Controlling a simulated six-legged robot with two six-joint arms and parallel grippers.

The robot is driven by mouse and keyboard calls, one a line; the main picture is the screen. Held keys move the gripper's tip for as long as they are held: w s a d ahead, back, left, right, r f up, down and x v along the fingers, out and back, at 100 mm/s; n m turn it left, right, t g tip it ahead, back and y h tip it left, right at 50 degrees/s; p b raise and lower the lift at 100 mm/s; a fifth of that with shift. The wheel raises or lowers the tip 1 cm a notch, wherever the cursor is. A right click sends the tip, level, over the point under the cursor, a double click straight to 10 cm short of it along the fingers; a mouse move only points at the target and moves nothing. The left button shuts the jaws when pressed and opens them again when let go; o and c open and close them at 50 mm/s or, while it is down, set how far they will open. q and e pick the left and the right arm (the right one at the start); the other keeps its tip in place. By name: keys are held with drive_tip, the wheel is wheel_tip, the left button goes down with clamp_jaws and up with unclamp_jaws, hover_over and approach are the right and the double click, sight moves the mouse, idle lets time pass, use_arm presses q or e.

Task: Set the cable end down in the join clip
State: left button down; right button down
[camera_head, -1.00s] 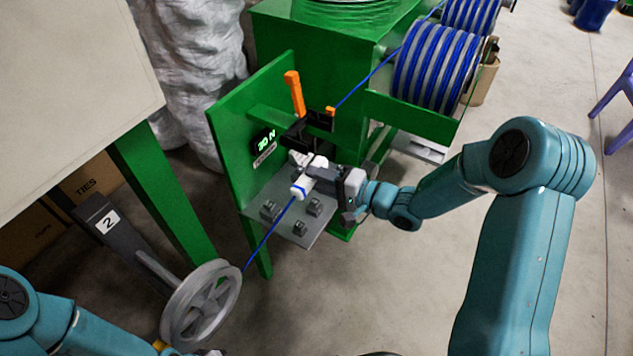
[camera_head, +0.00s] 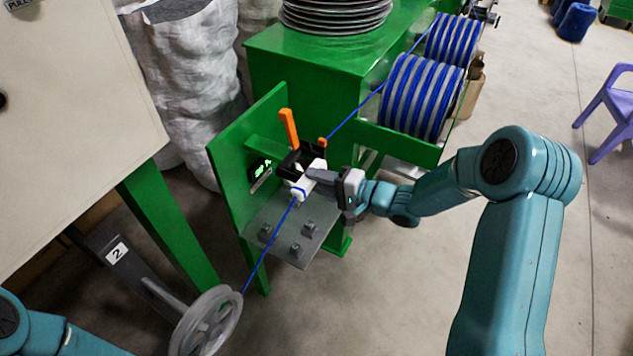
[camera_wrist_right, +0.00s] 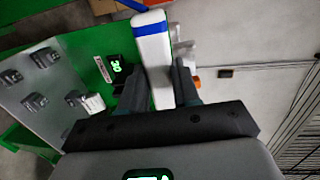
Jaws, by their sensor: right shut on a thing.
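My right gripper (camera_head: 311,180) is shut on a white block with a blue band (camera_head: 303,188). In the right wrist view the white block (camera_wrist_right: 153,65) stands between my two fingers (camera_wrist_right: 158,88). The blue cable (camera_head: 268,244) runs from this block down to a grey wheel. The block is beside a black fixture (camera_head: 294,160) with an orange lever (camera_head: 289,127); I cannot tell whether they touch. Small grey clips (camera_head: 308,228) stand on a grey plate (camera_head: 280,212) below. Which part is the join clip is unclear. My left gripper is out of view.
A green upright panel (camera_head: 228,160) with a lit display (camera_head: 262,168) stands left of the fixture. The grey wheel (camera_head: 208,322) is at lower left. Blue cable spools (camera_head: 420,95) are behind on the green machine.

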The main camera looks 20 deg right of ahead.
drive_tip(key=w+d, duration=0.7)
drive_tip(key=d, duration=0.3)
drive_tip(key=shift+w+d+p, duration=0.2)
drive_tip(key=shift+w+p, duration=0.1)
drive_tip(key=w+a+f+t+y+b, duration=0.1)
drive_tip(key=w+a+f+b, duration=0.3)
drive_tip(key=w+f+b, duration=0.1)
drive_tip(key=shift+b+x, duration=0.85)
drive_tip(key=shift+b, duration=0.3)
drive_tip(key=shift+w+d+f, duration=0.1)
drive_tip(key=shift+d, duration=0.1)
drive_tip(key=shift+f, duration=0.1)
idle(0.5)
